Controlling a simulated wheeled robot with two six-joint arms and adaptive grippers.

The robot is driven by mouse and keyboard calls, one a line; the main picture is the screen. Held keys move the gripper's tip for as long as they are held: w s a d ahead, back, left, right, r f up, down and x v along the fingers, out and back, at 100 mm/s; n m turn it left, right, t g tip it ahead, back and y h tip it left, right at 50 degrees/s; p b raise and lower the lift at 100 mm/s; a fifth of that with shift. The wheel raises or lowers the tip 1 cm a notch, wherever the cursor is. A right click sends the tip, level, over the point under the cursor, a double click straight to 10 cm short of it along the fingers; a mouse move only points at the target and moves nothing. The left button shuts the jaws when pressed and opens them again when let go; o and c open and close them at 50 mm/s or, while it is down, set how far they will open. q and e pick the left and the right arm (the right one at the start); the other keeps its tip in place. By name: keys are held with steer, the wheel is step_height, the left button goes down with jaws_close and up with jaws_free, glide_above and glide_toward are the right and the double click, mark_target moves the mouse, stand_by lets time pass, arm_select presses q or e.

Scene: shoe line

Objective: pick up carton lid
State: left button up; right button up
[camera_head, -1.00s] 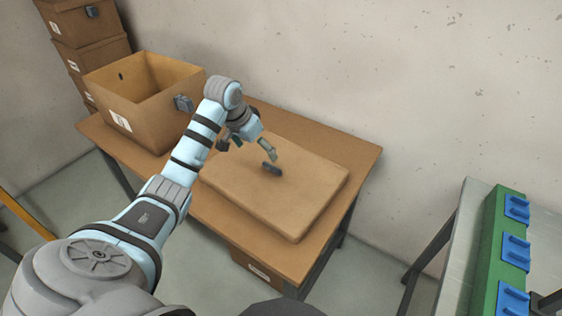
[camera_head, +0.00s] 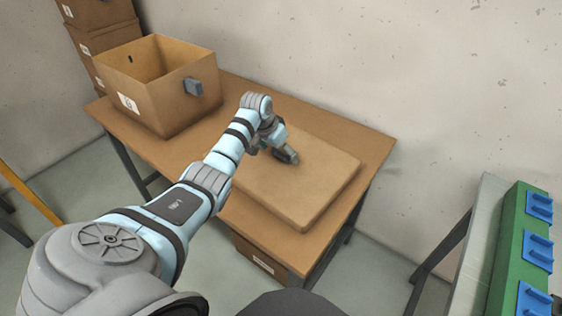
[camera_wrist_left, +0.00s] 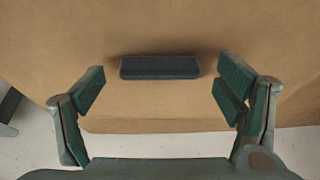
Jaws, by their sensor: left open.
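The carton lid (camera_head: 315,185) is a flat brown cardboard piece lying on the table, with a small dark handle (camera_wrist_left: 160,67) on its top. My left gripper (camera_head: 275,149) is low over the lid, close to the handle, and partly hides it in the head view. In the left wrist view, the open gripper (camera_wrist_left: 162,82) has its two green fingers apart, one to each side of the handle. The handle shows between and slightly beyond the fingertips, with a gap on both sides. My right gripper is not in view.
An open brown carton (camera_head: 165,100) with a grey block on its side stands at the table's left end. The brown table (camera_head: 372,150) has bare strips around the lid. Stacked cartons (camera_head: 100,35) stand behind left. A green rack with blue parts (camera_head: 520,250) is at the right.

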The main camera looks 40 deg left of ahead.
arm_select(q)
steer(key=shift+c, duration=0.6)
steer(key=c, duration=1.2)
steer(key=shift+r, duration=0.15)
